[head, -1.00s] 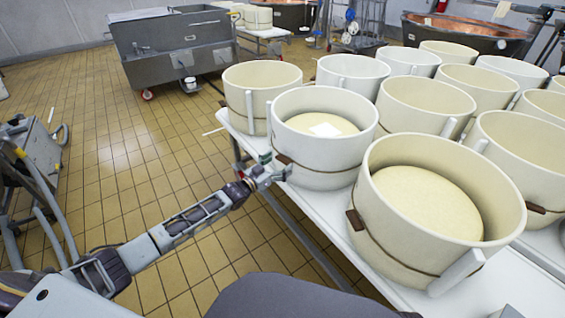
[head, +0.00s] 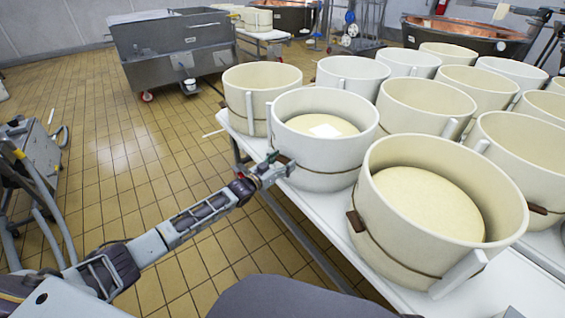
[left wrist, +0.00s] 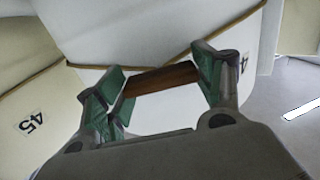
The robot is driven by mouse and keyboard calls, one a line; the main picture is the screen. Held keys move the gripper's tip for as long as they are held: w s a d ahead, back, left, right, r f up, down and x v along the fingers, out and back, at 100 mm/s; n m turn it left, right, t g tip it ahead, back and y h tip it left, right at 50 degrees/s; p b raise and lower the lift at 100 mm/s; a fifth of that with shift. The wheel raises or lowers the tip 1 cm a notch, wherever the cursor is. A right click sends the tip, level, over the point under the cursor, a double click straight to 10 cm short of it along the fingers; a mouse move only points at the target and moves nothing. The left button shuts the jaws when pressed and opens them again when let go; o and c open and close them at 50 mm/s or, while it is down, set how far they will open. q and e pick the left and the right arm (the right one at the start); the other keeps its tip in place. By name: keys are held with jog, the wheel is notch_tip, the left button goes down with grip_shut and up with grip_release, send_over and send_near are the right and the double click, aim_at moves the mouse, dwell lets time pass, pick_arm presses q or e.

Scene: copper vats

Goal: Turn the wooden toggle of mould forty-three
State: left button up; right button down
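My left gripper (head: 279,168) is at this mould's near left side. In the left wrist view its green-padded fingers (left wrist: 160,88) are apart, one near each end of the toggle; contact is unclear. My right gripper is not in view.
A mould labelled 45 (left wrist: 30,122) is at the left of the left wrist view. A larger-looking mould (head: 390,240) with its own toggle (head: 355,221) stands nearer in the head view. Several moulds crowd the white table (head: 500,290).

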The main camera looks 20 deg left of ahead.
pick_arm(q)
jog(key=c, duration=0.4)
